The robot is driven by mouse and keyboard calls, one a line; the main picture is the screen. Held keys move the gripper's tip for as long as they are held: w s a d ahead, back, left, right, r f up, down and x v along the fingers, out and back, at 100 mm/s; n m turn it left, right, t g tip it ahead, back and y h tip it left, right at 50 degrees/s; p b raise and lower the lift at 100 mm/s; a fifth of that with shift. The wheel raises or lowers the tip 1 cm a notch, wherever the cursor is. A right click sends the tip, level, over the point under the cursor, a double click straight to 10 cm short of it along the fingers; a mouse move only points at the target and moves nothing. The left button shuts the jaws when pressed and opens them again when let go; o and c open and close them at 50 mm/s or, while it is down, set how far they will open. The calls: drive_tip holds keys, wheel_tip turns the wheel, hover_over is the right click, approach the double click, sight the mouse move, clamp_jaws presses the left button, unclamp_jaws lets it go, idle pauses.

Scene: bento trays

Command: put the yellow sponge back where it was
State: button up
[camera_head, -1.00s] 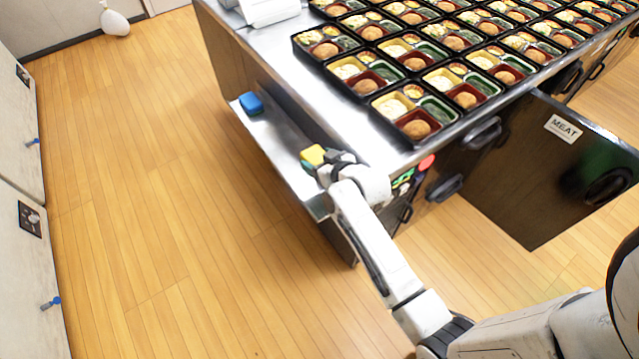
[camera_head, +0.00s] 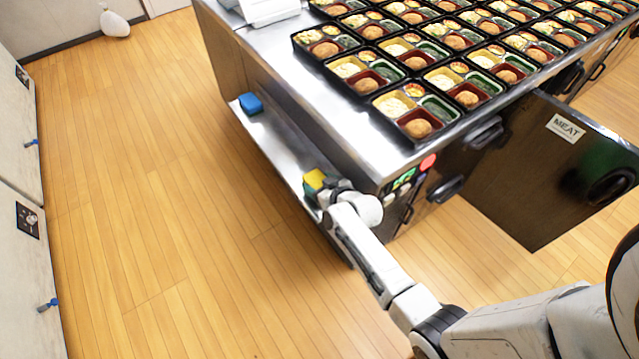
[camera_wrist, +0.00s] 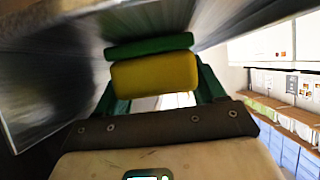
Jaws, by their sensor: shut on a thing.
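The yellow sponge (camera_head: 314,179), with a green layer on one side, is at the near end of the metal side shelf (camera_head: 278,143). My gripper (camera_head: 325,187) is shut on it. In the wrist view the sponge (camera_wrist: 155,75) sits between the two green fingers of my gripper (camera_wrist: 160,88), its green layer toward a metal surface above it in the picture. Whether the sponge touches the shelf I cannot tell. My gripper hides part of its near side in the head view.
A blue sponge (camera_head: 251,104) lies at the shelf's far end; the shelf between is bare. The counter (camera_head: 300,60) rises beside the shelf, with many filled bento trays (camera_head: 415,112) on top. A dark door marked MEAT (camera_head: 540,170) stands open at right. The floor at left is clear.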

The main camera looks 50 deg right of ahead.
drive_tip(key=shift+f, duration=0.1)
drive_tip(key=shift+f, duration=0.1)
drive_tip(key=o, duration=1)
